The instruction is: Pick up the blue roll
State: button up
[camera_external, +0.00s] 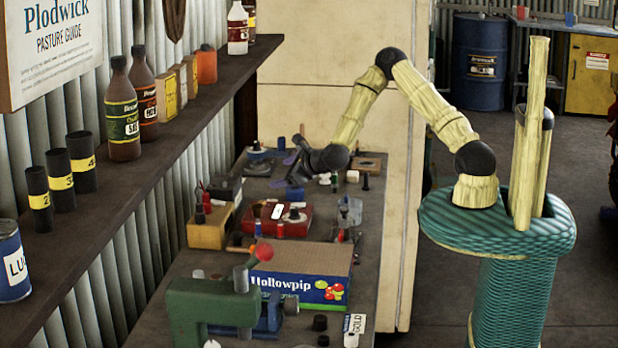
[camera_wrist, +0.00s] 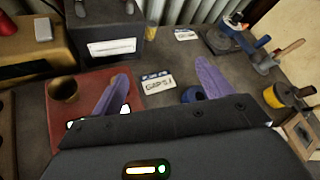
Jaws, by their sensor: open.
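The blue roll (camera_wrist: 190,95) is a small dark-blue ring on the bench, just left of my right-hand finger in the wrist view, which partly hides it. In the external view a small blue piece below my gripper looks like the blue roll (camera_external: 294,194). My gripper (camera_wrist: 160,70) is open, with its two purple fingers spread wide and nothing held. In the external view my gripper (camera_external: 285,171) hangs over the far half of the bench. I cannot tell its exact height above the roll.
A red box (camera_wrist: 62,112) lies left of the roll, and a white label card (camera_wrist: 157,82) lies between the fingers. A yellow-and-black spool (camera_wrist: 285,95) stands to the right. In the external view, the Hollowpip carton (camera_external: 300,278) and green vise (camera_external: 205,308) fill the near bench. A shelf (camera_external: 190,105) runs along the left.

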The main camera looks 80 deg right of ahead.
aim_at(293, 189)
jog(key=s+d+f+m+g+h, duration=0.2)
jog(key=s+d+m+h, duration=0.1)
jog(key=d+m, duration=0.6)
jog(key=shift+s+d+m+h+b, duration=0.2)
jog(key=shift+m+h+b, duration=0.2)
jog(key=shift+m+h, duration=0.2)
jog(key=shift+f+g, duration=0.2)
jog(key=shift+g, duration=0.1)
jog(key=shift+f+p, duration=0.6)
jog(key=shift+f, duration=2.2)
jog(key=shift+f, duration=0.1)
jog(key=shift+f, duration=0.3)
jog(key=p+x, duration=0.1)
jog(key=x, duration=0.4)
jog(key=shift+f+p, duration=0.2)
jog(key=shift+p, duration=0.15)
